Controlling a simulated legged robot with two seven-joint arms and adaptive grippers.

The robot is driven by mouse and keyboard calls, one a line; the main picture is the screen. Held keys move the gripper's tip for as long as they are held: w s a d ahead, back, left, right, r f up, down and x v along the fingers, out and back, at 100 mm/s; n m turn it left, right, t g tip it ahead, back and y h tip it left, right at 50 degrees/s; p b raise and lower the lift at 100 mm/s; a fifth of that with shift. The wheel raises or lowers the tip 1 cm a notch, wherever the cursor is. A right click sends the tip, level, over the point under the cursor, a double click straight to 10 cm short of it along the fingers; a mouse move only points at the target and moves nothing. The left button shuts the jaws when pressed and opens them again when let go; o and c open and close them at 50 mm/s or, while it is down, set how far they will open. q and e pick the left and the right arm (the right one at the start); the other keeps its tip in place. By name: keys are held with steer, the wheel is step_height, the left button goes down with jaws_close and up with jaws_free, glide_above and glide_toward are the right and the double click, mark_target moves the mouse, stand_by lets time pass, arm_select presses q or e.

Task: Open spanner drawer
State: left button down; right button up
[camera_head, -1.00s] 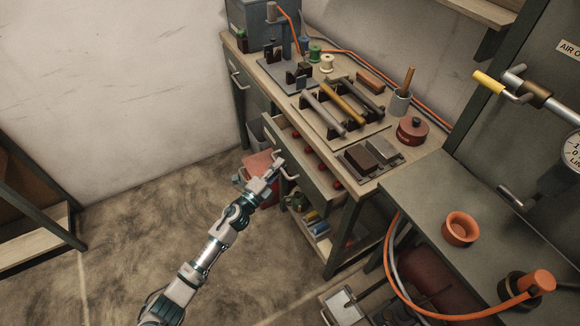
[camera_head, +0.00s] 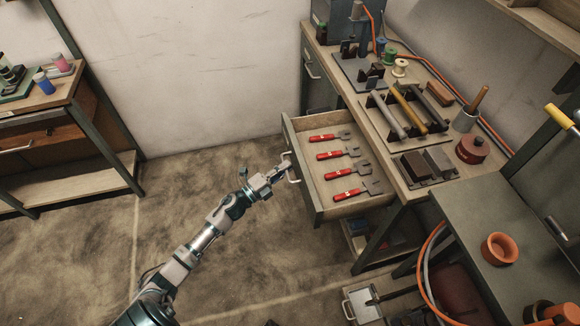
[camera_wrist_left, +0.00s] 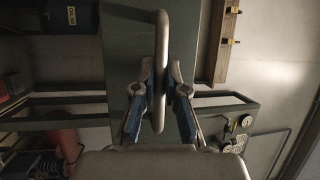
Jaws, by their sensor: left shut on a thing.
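The drawer (camera_head: 314,205) under the wooden workbench is pulled well out, so its inside shows from above in the head view. Several red-handled tools with grey flat heads (camera_head: 344,154) lie in a row in it. My left gripper (camera_head: 284,167) is at the drawer's front, at its metal handle (camera_head: 293,175). In the left wrist view the handle (camera_wrist_left: 161,45) passes between the two fingers of my left gripper (camera_wrist_left: 161,88), which are shut on it. My right gripper is not in view.
The workbench top (camera_head: 374,118) carries a tool rack (camera_head: 407,110), spools and a red-brown pot (camera_head: 472,149). A grey table (camera_head: 490,220) with an orange ring (camera_head: 499,248) stands at the right. Floor left of the drawer is clear.

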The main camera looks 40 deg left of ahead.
arm_select(q)
steer(key=shift+s+d+f, duration=0.15)
steer(key=shift+d+f, duration=0.1)
steer(key=shift+f, duration=0.1)
steer(key=c, duration=1.4)
jaws_free()
steer(key=shift+o, duration=1)
steer(key=shift+r, duration=0.2)
steer(key=shift+a, duration=0.1)
steer(key=v, duration=1.2)
